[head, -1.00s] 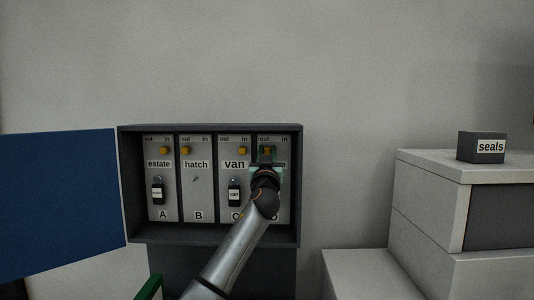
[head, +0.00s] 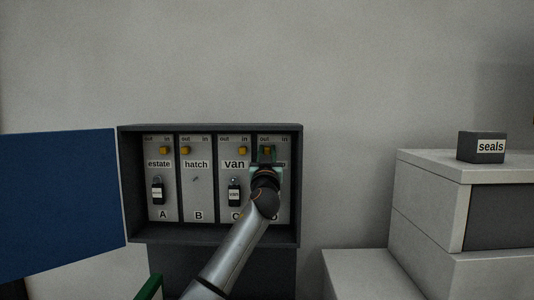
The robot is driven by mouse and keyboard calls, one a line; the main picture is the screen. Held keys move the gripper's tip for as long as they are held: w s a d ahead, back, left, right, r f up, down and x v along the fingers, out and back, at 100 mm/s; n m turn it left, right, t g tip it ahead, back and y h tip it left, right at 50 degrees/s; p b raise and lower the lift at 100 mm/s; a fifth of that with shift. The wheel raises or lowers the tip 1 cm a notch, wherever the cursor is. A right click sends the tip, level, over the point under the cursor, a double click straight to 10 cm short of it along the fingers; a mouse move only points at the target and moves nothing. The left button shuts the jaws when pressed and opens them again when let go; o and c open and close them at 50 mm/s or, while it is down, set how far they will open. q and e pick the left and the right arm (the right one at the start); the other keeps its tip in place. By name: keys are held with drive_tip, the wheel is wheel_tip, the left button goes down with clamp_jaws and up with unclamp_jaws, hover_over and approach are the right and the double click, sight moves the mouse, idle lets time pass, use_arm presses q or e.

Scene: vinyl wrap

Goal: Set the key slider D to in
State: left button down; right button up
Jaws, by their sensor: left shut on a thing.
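My left gripper (head: 267,153) is at the top of panel D, shut on the key slider D. My arm also covers D's name label and the lower middle of the panel. My right gripper is not in view.
Yellow sliders A (head: 164,150) and C (head: 242,150) sit toward "in"; slider B (head: 186,150) sits toward "out". Tagged keys hang on A (head: 157,191) and C (head: 234,191). A "seals" box (head: 482,147) stands on the grey unit (head: 430,165) at right.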

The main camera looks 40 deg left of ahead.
sight(285, 145)
use_arm(q)
drive_tip(key=shift+w+d+f, duration=0.1)
idle(0.3)
drive_tip(key=w+d+b, duration=0.2)
drive_tip(key=d+b, duration=0.1)
drive_tip(key=shift+w+d, duration=0.15)
drive_tip(key=shift+w, duration=0.2)
drive_tip(key=shift+w+d, duration=0.15)
drive_tip(key=shift+d, duration=0.05)
drive_tip(key=c, duration=0.7)
unclamp_jaws()
